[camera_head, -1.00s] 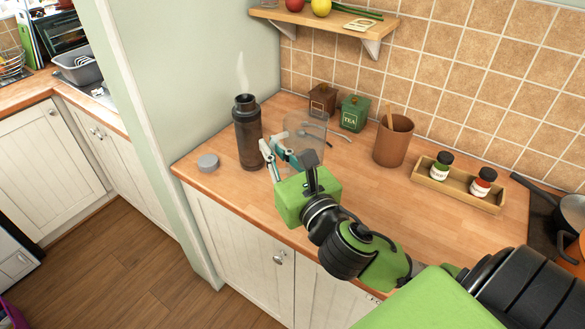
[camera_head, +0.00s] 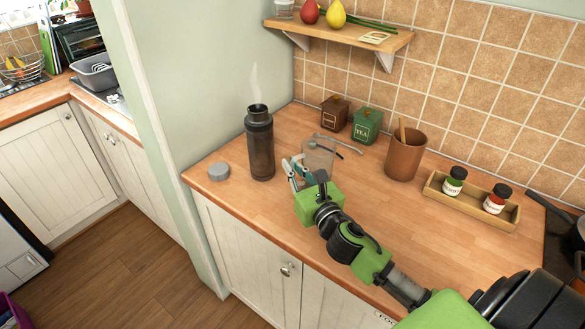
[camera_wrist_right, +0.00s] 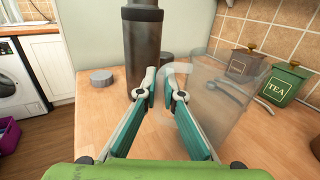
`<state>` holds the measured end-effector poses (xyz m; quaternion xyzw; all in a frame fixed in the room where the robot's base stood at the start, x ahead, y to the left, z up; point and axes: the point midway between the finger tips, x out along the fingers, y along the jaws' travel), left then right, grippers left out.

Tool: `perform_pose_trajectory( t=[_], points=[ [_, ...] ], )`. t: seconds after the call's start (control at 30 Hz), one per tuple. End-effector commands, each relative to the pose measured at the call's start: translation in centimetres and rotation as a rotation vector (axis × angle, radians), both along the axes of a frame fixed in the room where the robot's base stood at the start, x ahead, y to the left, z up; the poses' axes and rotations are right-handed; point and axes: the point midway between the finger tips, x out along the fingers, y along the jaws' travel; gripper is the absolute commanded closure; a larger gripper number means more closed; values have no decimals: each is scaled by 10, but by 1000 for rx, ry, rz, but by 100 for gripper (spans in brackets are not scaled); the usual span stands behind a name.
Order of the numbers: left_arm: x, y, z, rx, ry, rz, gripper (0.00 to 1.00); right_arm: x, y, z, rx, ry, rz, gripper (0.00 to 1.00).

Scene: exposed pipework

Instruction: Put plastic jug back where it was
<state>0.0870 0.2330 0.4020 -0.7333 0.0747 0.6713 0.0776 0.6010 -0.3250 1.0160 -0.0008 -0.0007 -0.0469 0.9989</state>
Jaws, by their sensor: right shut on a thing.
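The plastic jug (camera_head: 319,157) is clear and see-through, standing about upright over the wooden counter in front of the tea tin. It also shows in the wrist view (camera_wrist_right: 222,102), to the right of the fingers. My right gripper (camera_head: 294,168), with teal fingers, is shut on the jug at its handle side. In the wrist view the right gripper's fingertips (camera_wrist_right: 164,88) have a narrow gap, with the faint handle by the right finger. I cannot tell whether the jug's base touches the counter. My left gripper is not in view.
A dark steaming flask (camera_head: 260,145) stands close left of the gripper, with a grey lid (camera_head: 218,172) beside it. Behind are a brown tin (camera_head: 334,112), a green tea tin (camera_head: 367,125) and spoons (camera_head: 340,144). A brown pot (camera_head: 405,155) and jar tray (camera_head: 470,205) stand right.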

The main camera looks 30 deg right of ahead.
Motion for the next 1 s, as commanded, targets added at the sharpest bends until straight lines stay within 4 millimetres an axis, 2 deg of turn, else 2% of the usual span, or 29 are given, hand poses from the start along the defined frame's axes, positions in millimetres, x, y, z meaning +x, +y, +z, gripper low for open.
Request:
perform_pose_trajectory(
  t=[0.37,0.47,0.87,1.0],
  points=[
    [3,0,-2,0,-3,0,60,0,0,-4,-3,-2,1,100],
    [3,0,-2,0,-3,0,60,0,0,-5,-1,0,0,76],
    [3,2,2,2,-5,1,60,0,0,1,-1,-1,0,76],
    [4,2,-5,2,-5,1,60,-19,2,-5,-2,2,1,76]
  ],
)
